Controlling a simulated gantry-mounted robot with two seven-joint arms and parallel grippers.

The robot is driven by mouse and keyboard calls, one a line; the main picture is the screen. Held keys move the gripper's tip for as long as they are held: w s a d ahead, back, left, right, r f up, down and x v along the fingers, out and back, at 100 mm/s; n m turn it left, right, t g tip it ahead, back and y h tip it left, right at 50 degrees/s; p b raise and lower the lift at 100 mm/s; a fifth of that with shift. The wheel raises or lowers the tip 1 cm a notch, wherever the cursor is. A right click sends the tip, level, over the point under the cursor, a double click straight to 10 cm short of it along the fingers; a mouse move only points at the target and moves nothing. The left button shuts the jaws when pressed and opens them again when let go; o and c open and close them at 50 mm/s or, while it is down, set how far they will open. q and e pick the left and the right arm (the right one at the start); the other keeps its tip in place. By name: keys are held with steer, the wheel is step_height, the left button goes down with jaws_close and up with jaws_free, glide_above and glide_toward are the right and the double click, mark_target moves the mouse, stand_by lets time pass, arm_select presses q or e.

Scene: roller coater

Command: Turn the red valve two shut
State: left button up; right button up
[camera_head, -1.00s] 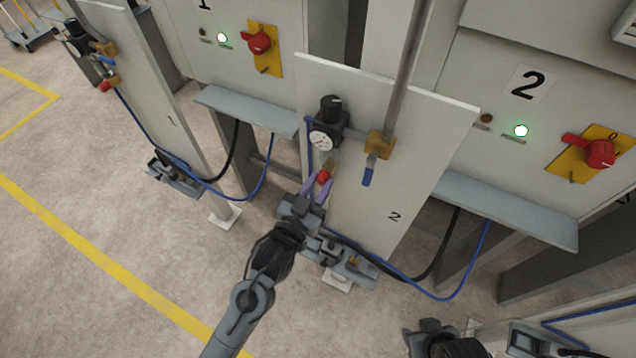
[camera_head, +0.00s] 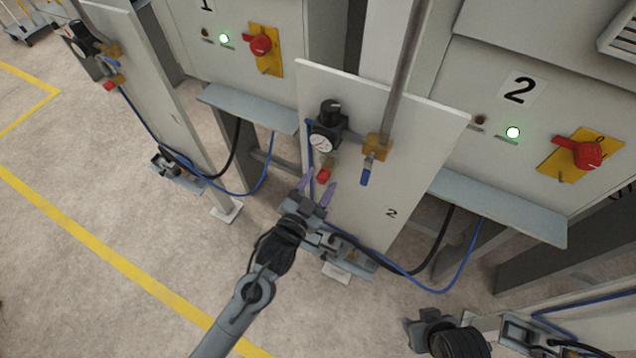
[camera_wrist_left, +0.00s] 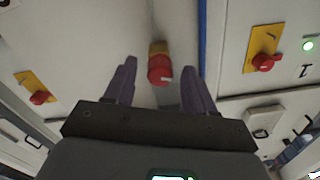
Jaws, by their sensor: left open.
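The red valve of panel two (camera_head: 324,175) is a small red knob on a brass fitting, below the pressure gauge on the pale panel marked 2 (camera_head: 352,215). My left gripper (camera_head: 318,188) is just below it, fingers open and pointing up at it. In the left wrist view the red knob (camera_wrist_left: 159,72), with a pale mark, shows between the two purple fingertips (camera_wrist_left: 160,80), with visible gaps on both sides. The gripper looks empty and apart from the knob. My right gripper (camera_head: 412,332) is low at the right; its opening is not clear.
A round gauge (camera_head: 322,142) with a black knob sits above the valve. A blue-handled brass valve (camera_head: 370,160) is to its right. A metal bracket with hoses (camera_head: 345,250) lies below. Red switches on yellow plates (camera_head: 583,155) are on the cabinets. Open floor is at left.

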arm_select(q)
steer(key=v, duration=1)
steer(key=shift+s+a, duration=0.2)
steer(key=shift+s, duration=0.15)
